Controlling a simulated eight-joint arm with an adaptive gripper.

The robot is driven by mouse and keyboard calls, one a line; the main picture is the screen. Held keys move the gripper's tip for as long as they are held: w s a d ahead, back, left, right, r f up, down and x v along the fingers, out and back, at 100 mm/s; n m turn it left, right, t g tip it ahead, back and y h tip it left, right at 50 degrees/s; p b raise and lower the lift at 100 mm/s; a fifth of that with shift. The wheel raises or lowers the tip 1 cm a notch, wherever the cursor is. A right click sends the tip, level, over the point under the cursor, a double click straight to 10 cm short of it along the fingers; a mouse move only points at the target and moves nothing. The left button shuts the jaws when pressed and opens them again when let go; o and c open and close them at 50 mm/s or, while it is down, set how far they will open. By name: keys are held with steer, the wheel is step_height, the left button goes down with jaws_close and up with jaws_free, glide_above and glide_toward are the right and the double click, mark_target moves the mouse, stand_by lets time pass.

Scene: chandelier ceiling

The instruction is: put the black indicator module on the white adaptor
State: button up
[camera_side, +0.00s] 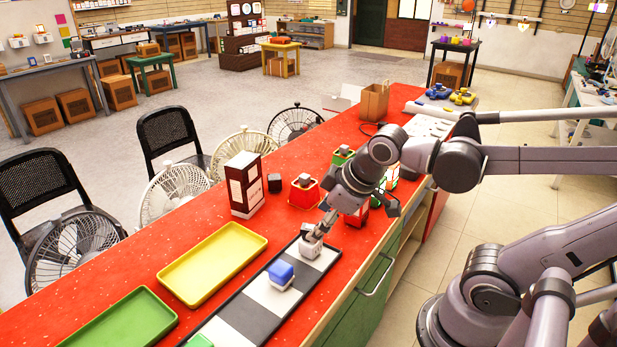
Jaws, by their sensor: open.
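A small black cube (274,183), which looks like the black indicator module, sits on the red counter beside a dark red and white box. A white block (311,250) stands at the far end of a black-and-white chequered strip (246,316). It looks like the white adaptor, but my fingers partly hide its top. My gripper (315,234) is open, pointing down at this white block; I cannot tell whether it touches. A blue-topped white block (281,274) stands nearer on the strip.
A yellow tray (213,262) and a green tray (122,322) lie left of the strip. The box (245,185) stands upright behind.

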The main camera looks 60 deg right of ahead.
steer(key=m, duration=0.2)
steer(key=m+t, duration=0.1)
steer(key=m, duration=0.1)
steer(key=shift+s+a+f, duration=0.15)
steer(key=shift+s, duration=0.1)
stand_by(1.1)
